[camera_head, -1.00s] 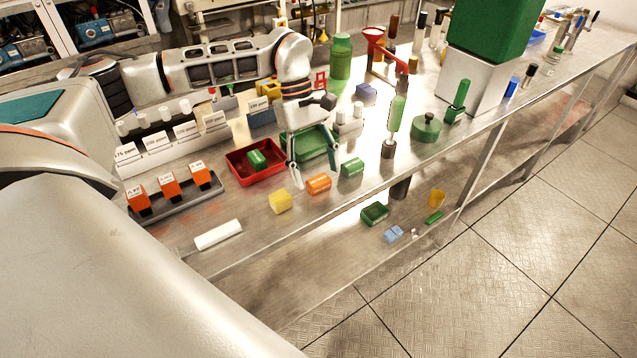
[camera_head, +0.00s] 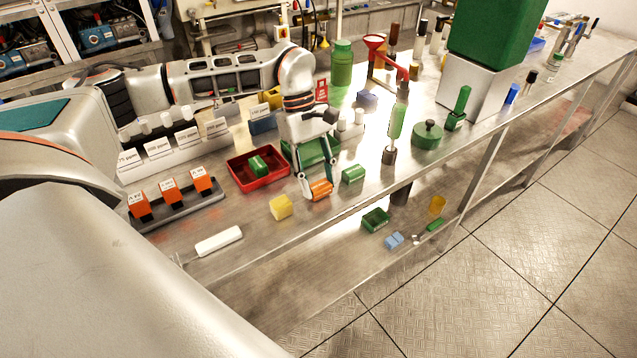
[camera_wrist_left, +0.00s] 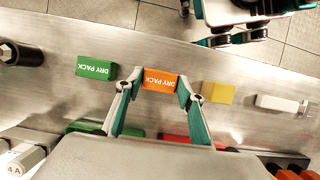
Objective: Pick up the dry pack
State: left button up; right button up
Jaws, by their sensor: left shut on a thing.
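An orange dry pack (camera_head: 320,190) is on the metal bench between the fingers of my left gripper (camera_head: 318,188). In the left wrist view its label reads "DRY PACK" on the orange pack (camera_wrist_left: 160,79), and the left gripper (camera_wrist_left: 158,88) is shut on its two ends. I cannot tell any gap between pack and bench. A green dry pack (camera_head: 353,174), also labelled in the left wrist view (camera_wrist_left: 96,69), lies to the right of the orange one. Another green pack (camera_head: 258,165) lies in the red tray (camera_head: 240,184).
A yellow block (camera_head: 280,207) and a white piece (camera_head: 218,241) lie to the left along the bench. A green tray (camera_head: 290,150) is behind the gripper. A green-handled tool (camera_head: 396,125) stands to the right. The bench's front edge is close by.

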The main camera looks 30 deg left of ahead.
pick_arm(q)
notch_tip(320, 180, up, 20)
jog(key=p, duration=0.1)
jog(key=m+g+y, duration=0.3)
jog(key=m+y, duration=0.1)
jog(key=m, duration=0.9)
send_over(318, 184)
jog(key=s+d, duration=0.4)
jog(key=d, duration=0.3)
notch_tip(318, 184, down, 15)
jog(key=shift+m, duration=0.3)
jog(key=shift+d, duration=0.1)
